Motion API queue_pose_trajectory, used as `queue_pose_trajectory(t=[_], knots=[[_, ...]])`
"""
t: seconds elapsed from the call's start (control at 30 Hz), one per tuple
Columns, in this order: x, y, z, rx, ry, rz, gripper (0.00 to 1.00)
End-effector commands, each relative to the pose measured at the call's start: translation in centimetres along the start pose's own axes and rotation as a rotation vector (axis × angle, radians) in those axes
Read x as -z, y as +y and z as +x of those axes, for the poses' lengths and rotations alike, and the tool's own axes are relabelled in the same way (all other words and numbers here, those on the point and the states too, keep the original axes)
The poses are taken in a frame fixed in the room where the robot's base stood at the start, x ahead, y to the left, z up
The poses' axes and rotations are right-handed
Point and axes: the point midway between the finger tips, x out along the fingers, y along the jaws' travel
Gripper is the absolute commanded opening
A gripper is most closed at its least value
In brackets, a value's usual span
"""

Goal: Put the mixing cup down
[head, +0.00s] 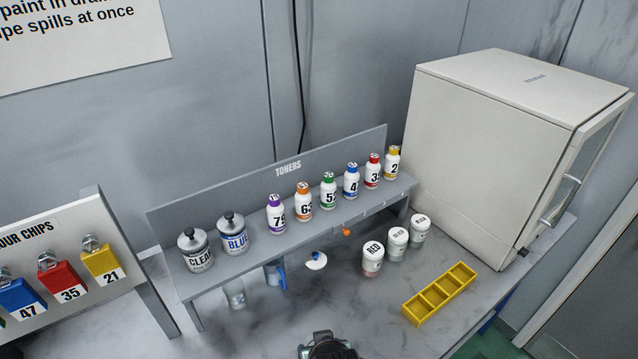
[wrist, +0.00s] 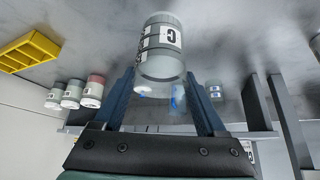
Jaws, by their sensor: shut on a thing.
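The mixing cup (wrist: 163,50) is a grey cylinder with a white label marked "C" and dark bands, seen in the wrist view. My gripper (wrist: 161,76) is shut on it, with one dark blue finger on each side. The head view shows only a dark part of my arm at the bottom edge, and I cannot make out the held cup there. The grey bench top (head: 400,330) shows behind the cup in the wrist view; I cannot tell whether the cup touches it.
A yellow divided tray (head: 440,293) and several lidded pots, one marked RED (head: 373,260), stand at the right. The toner shelf (head: 330,222) holds bottles and two tins. A clear cup (head: 235,293) stands below it. A white cabinet (head: 500,150) fills the back right.

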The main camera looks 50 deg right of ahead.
Motion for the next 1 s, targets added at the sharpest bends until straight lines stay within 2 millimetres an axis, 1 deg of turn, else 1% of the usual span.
queue_pose_trajectory(t=[0.2, 0.3, 0.7, 0.73, 0.87, 1.0], knots=[[-1.6, 0.1, 2.4, -0.001, -0.002, 0.001, 0.05], [-2.0, 0.0, 3.2, 0.0, 0.001, 0.0, 0.05], [-2.3, 0.0, 3.8, 0.0, 0.003, 0.0, 0.05], [-2.4, 0.0, 3.8, 0.0, 0.001, 0.0, 0.76], [-2.4, 0.0, 3.7, 0.0, 0.001, 0.0, 0.99], [-2.4, 0.0, 3.7, 0.0, 0.001, 0.0, 1.0]])
